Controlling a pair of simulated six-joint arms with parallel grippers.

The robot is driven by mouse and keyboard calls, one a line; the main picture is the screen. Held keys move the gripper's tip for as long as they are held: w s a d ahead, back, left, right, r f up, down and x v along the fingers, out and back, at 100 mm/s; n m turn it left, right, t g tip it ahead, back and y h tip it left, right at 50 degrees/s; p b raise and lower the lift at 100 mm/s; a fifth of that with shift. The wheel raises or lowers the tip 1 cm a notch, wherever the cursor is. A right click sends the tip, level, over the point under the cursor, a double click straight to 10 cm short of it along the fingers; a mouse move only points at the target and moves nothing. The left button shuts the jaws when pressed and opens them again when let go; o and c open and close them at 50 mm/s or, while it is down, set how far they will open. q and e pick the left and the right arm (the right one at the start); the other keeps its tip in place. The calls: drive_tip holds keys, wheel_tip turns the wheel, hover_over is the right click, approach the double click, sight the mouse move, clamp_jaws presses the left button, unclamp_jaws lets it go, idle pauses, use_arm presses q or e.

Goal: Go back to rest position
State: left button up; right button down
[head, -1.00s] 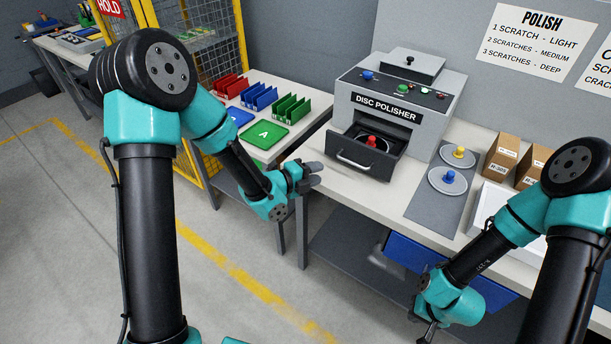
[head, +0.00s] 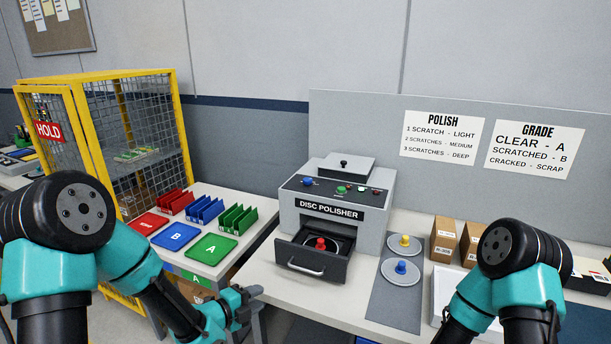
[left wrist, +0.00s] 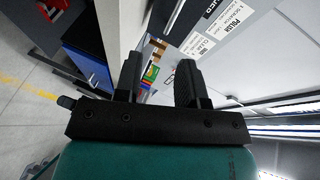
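My left gripper (head: 250,295) is in front of the bench, left of the open polisher drawer. In the left wrist view its two fingers (left wrist: 160,70) stand apart with nothing between them. My right arm (head: 515,270) reaches down at the lower right, and its gripper is out of the picture. The disc polisher (head: 335,215) stands on the bench. Its drawer (head: 313,264) is pulled out, with a red-knobbed disc (head: 320,243) in it.
Discs with a yellow knob (head: 404,240) and a blue knob (head: 401,267) lie on a grey mat (head: 392,308). Cardboard boxes (head: 445,240) stand behind my right arm. Coloured pads, including green A (head: 211,249), and racks sit left. A yellow cage (head: 130,130) stands behind.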

use_arm(q)
drive_tip(key=s+a+f+n+g+y, duration=0.2)
drive_tip(key=s+f+n, duration=0.2)
drive_tip(key=f+n, duration=0.35)
drive_tip(key=s+a+f+n+g+y, duration=0.3)
drive_tip(key=s+f+n, duration=0.1)
drive_tip(key=f+n, duration=0.4)
drive_tip(key=s+a+f+n+g+y, duration=0.1)
drive_tip(key=s+f+n+g, duration=0.4)
drive_tip(key=s+f+n, duration=0.4)
drive_tip(key=s+n, duration=0.1)
drive_tip(key=s, duration=0.2)
drive_tip(key=shift+s+a, duration=0.2)
